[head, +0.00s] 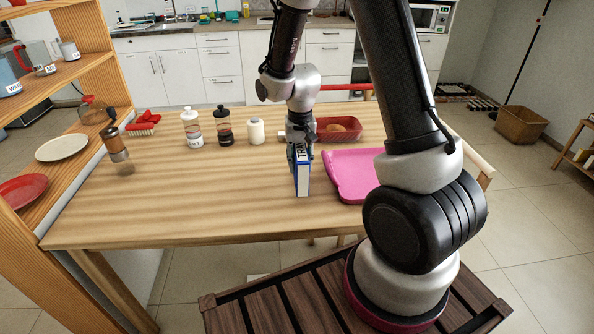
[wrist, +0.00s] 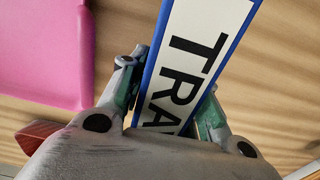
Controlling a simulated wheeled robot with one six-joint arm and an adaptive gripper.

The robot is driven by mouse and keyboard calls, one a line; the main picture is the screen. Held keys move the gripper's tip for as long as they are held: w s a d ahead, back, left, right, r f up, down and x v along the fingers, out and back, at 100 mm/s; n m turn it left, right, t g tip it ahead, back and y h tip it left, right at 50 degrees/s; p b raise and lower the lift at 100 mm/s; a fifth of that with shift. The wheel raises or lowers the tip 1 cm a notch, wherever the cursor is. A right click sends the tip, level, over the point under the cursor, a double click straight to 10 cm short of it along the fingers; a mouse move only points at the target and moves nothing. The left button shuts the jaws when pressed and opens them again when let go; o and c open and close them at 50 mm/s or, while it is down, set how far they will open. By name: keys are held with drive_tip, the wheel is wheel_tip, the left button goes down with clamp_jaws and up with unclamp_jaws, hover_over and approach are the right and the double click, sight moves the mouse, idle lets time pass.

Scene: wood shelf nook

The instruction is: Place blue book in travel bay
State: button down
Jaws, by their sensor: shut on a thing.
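The blue book (head: 302,176) is narrow, with a blue cover and a white face. It stands upright in my gripper (head: 299,147) over the middle of the wooden table; I cannot tell whether its lower end touches the table. In the wrist view the book (wrist: 205,40) shows a white label with large black letters, "TRA", the rest hidden between the fingers. My gripper (wrist: 168,97) is shut on the book, one finger on each side. I cannot make out a travel bay in either view.
A pink tray (head: 352,172) lies just right of the book, with a red basket (head: 340,130) behind. Several jars, including a white one (head: 256,131), stand behind left. A wooden shelf unit (head: 88,88) with plates borders the left. The table's front left (head: 180,205) is clear.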

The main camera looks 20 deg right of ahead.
drive_tip(key=shift+f, duration=1.75)
drive_tip(key=shift+f, duration=0.1)
drive_tip(key=c, duration=1.1)
unclamp_jaws()
drive_tip(key=shift+o, duration=0.2)
